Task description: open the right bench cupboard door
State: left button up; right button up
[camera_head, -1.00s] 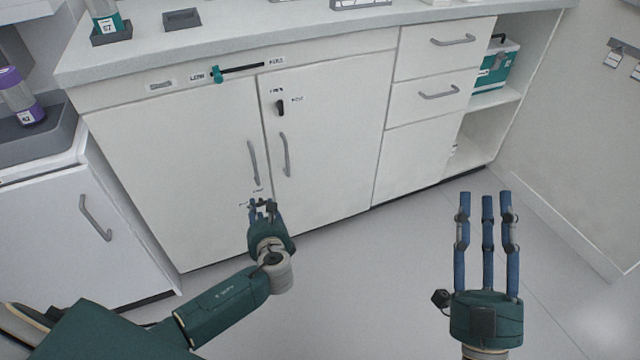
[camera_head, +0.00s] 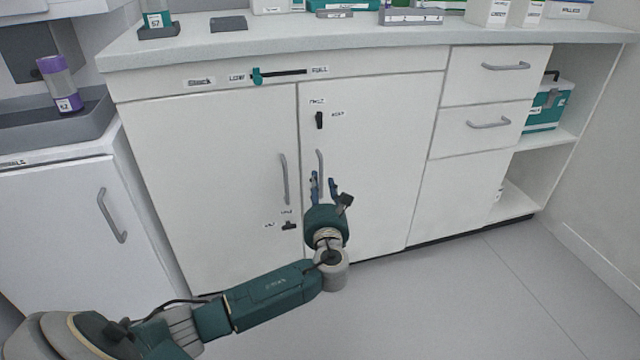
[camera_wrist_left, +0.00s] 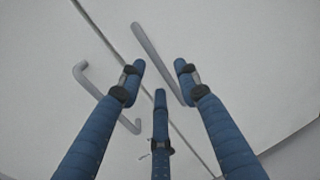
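The right bench cupboard door (camera_head: 375,150) is white and shut, flush with the left cupboard door (camera_head: 215,150). Its grey bar handle (camera_head: 320,160) stands upright near the gap between the doors. A black turn latch (camera_head: 319,120) sits above that handle, pointing up and down. My left gripper (camera_head: 325,183) is in front of the handle's lower part, with its fingers spread. In the left wrist view the right door's handle (camera_wrist_left: 158,60) lies between my open fingers (camera_wrist_left: 158,80); I cannot tell whether they touch it. My right gripper is out of view.
The left door has its own handle (camera_head: 284,180) close beside my gripper, and a black latch (camera_head: 289,226) lower down. A teal slider (camera_head: 257,76) is on the panel above. Drawers (camera_head: 485,85) stand at the right. The floor (camera_head: 470,300) in front is clear.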

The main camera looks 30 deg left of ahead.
aim_at(320, 179)
pick_arm(q)
jog(key=shift+b+x, duration=0.5)
jog(key=shift+x, duration=1.5)
grip_shut()
